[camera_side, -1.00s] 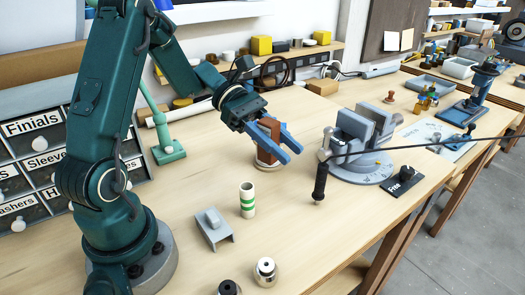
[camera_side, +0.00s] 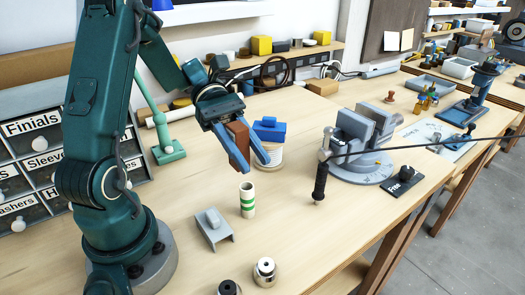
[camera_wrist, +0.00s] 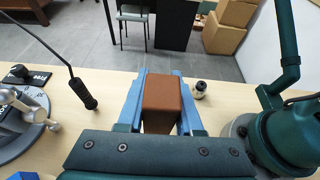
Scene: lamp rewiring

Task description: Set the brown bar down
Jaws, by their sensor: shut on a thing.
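The brown bar (camera_side: 239,142) is between the blue fingers of my gripper (camera_side: 248,160), which is shut on it. In the side view the bar is tilted, its lower end near the fingertips and apparently clear of the bench. The wrist view shows the bar (camera_wrist: 162,98) squarely between both fingers of my gripper (camera_wrist: 161,103). The gripper hides part of the spool.
A white tube with green bands (camera_side: 247,200) and a grey bracket (camera_side: 214,229) stand in front of the gripper. A grey vise (camera_side: 362,145) and a black-handled lever (camera_side: 320,183) are to the right. Bare bench (camera_side: 320,240) lies at front right.

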